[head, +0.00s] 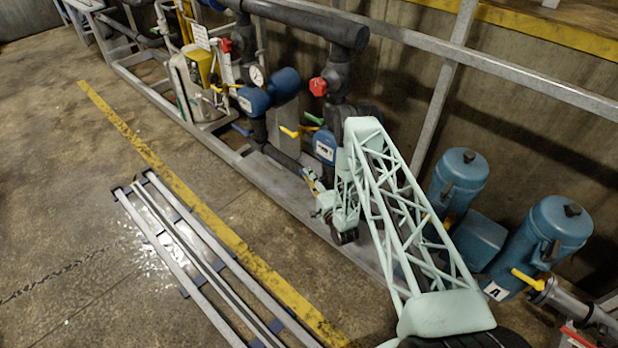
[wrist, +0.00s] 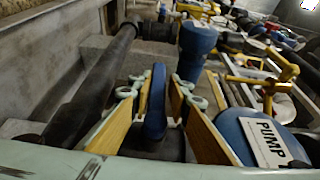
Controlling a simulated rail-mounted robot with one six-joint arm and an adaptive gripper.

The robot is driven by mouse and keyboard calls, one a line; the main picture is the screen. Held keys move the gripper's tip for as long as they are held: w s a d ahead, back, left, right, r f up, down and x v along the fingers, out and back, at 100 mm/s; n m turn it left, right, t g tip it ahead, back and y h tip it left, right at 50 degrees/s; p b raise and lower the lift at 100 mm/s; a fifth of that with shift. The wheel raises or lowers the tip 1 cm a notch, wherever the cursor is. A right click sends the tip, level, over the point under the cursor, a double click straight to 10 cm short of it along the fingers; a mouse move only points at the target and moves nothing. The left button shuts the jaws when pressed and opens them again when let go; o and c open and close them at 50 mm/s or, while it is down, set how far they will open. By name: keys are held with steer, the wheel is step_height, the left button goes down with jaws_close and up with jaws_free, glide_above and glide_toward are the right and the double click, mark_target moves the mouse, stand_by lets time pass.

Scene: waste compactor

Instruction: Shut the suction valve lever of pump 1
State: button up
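In the wrist view a blue lever (wrist: 155,108) stands upright between the two yellow-padded fingers of my gripper (wrist: 158,92). The fingers are apart, one on each side of the lever, with a narrow gap visible on the right; I cannot tell whether the left finger touches it. A blue pump body (wrist: 232,130) with a white "PUMP" label (wrist: 268,143) is to the right; its number is cut off. In the head view my gripper (head: 318,188) is low beside the blue pump (head: 325,148), and the lever there is hidden or too small to tell.
A dark pipe (wrist: 95,85) runs left of the gripper in the wrist view. Yellow levers and pipework (wrist: 262,82) crowd the right.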

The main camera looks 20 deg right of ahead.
steer(key=shift+o, duration=1.3)
steer(key=shift+s+f, duration=0.1)
steer(key=shift+s, duration=0.1)
steer(key=s+d, duration=0.1)
steer(key=s, duration=1)
steer(key=shift+s+d, duration=0.2)
steer(key=shift+s, duration=0.15)
steer(key=shift+w, duration=0.1)
